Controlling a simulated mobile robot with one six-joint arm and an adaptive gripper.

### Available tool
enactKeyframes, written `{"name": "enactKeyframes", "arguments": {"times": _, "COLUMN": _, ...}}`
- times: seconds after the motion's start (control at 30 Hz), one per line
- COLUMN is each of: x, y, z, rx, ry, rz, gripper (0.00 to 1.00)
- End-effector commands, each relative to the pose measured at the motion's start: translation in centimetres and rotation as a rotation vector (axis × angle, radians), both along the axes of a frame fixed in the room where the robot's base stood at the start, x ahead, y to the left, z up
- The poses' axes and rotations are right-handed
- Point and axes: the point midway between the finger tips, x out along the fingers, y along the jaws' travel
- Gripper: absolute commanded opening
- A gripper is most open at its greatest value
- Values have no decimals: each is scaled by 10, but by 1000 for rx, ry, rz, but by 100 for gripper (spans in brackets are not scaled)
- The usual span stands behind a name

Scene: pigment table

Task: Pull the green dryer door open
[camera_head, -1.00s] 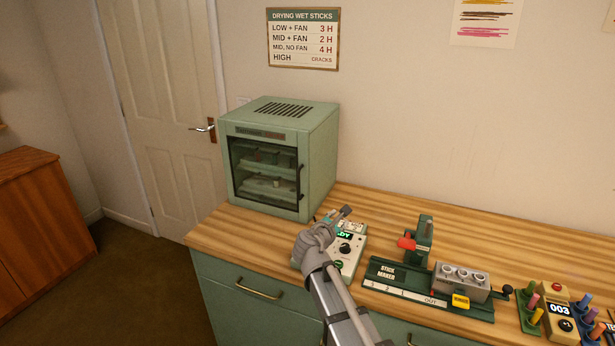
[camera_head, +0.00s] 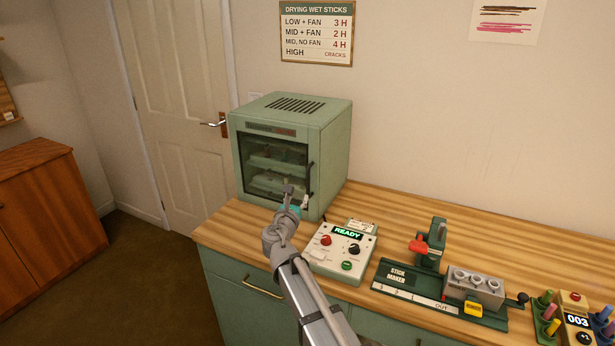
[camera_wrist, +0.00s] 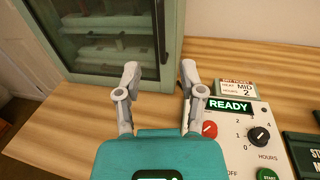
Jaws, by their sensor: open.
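The green dryer (camera_head: 333,150) stands on the left end of the wooden counter, its glass-fronted door (camera_head: 238,165) shut. A dark upright handle (camera_head: 310,178) runs down the door's right side; in the wrist view the handle (camera_wrist: 166,30) shows near the top, ahead of the fingers. Trays show dimly behind the glass. My gripper (camera_head: 296,194) is in front of the door's lower right part. In the wrist view my gripper (camera_wrist: 160,72) has its two fingers apart with nothing between them, short of the handle.
A control box (camera_head: 335,262) with a READY display sits right of my gripper. Beyond it are the stick maker (camera_head: 410,284) and a green press with a red lever (camera_head: 437,240). The counter's front left edge is close. The room door (camera_head: 180,110) is behind.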

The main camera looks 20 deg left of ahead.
Motion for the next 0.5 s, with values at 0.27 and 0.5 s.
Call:
{"name": "enactKeyframes", "arguments": {"times": 0.27, "x": 27, "y": 2, "z": 0, "rx": 1, "ry": 0, "rz": -5, "gripper": 51}}
{"name": "enactKeyframes", "arguments": {"times": 0.5, "x": 63, "y": 5, "z": 0, "rx": 1, "ry": -1, "rz": -6, "gripper": 51}}
